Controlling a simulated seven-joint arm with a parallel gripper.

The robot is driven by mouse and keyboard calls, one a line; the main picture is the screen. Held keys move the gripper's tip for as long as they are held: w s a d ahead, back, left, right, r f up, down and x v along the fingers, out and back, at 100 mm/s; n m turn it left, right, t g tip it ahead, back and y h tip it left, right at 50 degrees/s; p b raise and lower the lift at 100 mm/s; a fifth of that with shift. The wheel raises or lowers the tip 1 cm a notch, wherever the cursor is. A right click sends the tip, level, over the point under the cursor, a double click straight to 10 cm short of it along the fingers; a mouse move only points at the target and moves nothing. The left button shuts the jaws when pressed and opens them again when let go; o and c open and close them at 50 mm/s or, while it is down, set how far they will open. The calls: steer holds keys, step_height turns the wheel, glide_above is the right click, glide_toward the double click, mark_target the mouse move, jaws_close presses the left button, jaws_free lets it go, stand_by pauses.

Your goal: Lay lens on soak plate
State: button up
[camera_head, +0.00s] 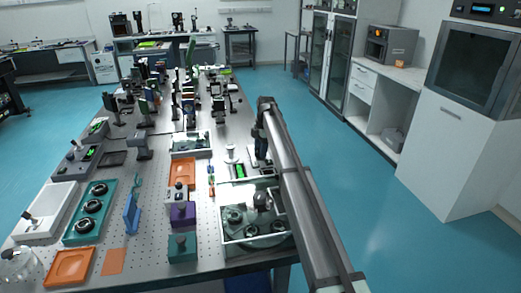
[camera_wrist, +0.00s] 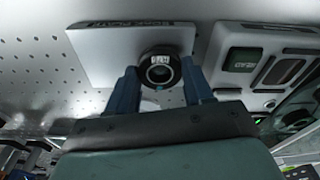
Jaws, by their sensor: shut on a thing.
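My gripper (camera_wrist: 161,74) is shut on the lens (camera_wrist: 160,69), a round black-rimmed piece with a small white label, held between two blue fingers. In the wrist view the lens appears in front of the soak plate (camera_wrist: 100,52), a pale flat plate with a dark label strip along its far edge. I cannot tell whether the lens touches the plate. In the head view my gripper (camera_head: 262,158) is low over the right side of the table, and my arm hides much around it. The lens cannot be made out there.
A grey device with a display (camera_wrist: 244,60) stands right of the plate in the wrist view. In the head view, a white-walled tray (camera_head: 224,242) holding dark round parts lies nearer, and an orange tray (camera_head: 182,172) lies to the left. The perforated table (camera_head: 150,190) is crowded.

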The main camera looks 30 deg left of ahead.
steer(key=shift+f, duration=0.1)
steer(key=o, duration=1)
steer(key=shift+o, duration=0.2)
step_height(320, 180, up, 12)
steer(key=w, duration=0.1)
steer(key=shift+d, duration=0.4)
steer(key=shift+w, duration=0.1)
